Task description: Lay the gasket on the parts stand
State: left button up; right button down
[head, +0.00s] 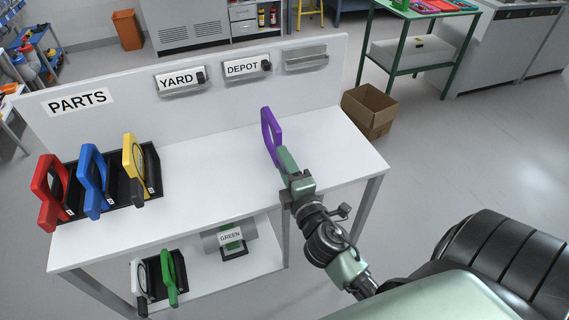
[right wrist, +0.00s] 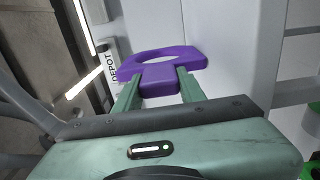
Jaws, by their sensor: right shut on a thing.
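The gasket is a purple ring with a block-like tab (head: 276,132). It is upright over the right part of the white parts stand (head: 215,165), which has a PARTS sign on its back panel. My right gripper (head: 283,156) is shut on the gasket's tab. In the right wrist view the two green fingers (right wrist: 158,88) hold the tab from both sides, and the ring of the gasket (right wrist: 190,57) points away from my gripper. I cannot tell whether the gasket touches the stand's top. My left gripper is not in view.
Red (head: 48,190), blue (head: 92,180) and yellow (head: 135,165) rings stand in black racks on the left. A lower shelf (head: 262,262) holds a white and a green ring and a GREEN label. A cardboard box (head: 370,110) is behind the right end. The top's middle is clear.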

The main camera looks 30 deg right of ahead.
jog(key=shift+f, duration=0.2)
jog(key=c, duration=0.9)
grip_release()
jog(key=shift+r, duration=0.1)
jog(key=shift+o, duration=0.2)
